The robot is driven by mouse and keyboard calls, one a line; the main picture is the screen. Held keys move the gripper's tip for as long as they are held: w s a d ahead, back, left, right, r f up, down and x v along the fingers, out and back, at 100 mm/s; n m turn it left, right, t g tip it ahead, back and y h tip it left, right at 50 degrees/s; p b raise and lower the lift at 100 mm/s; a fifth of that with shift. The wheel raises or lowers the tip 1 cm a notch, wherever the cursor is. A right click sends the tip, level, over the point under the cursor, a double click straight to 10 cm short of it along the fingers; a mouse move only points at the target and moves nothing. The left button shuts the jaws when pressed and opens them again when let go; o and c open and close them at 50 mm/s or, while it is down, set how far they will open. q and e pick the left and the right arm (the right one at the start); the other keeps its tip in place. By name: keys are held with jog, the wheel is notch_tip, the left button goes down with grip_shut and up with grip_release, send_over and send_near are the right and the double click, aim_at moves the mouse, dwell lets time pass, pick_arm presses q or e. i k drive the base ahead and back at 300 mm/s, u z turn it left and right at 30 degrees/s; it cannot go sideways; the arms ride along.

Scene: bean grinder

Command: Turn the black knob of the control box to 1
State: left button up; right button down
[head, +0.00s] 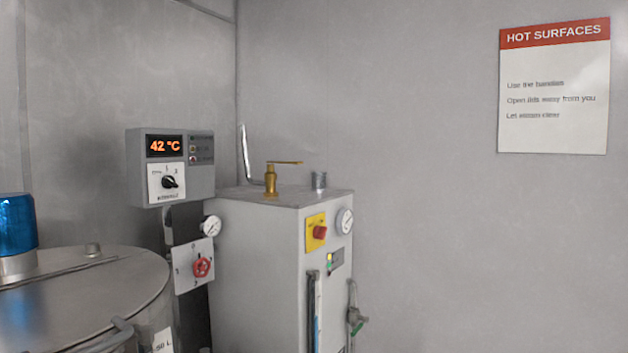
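The control box (202,183) is a grey box on a post at the left in the head view. Its display (164,146) reads 42 °C in orange. The black knob (170,182) sits on a white plate on the lower front of the box, with small marks around it. The knob is too small to tell surely which mark it points to. Neither of my grippers is in the head view.
A grey cabinet (255,270) with a yellow-backed red knob (319,232) stands right. A sign (553,90) hangs on the wall.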

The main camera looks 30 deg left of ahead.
aim_at(167, 182)
jog(key=u, duration=0.05)
jog(key=i, duration=2.05)
jog(key=u, duration=0.75)
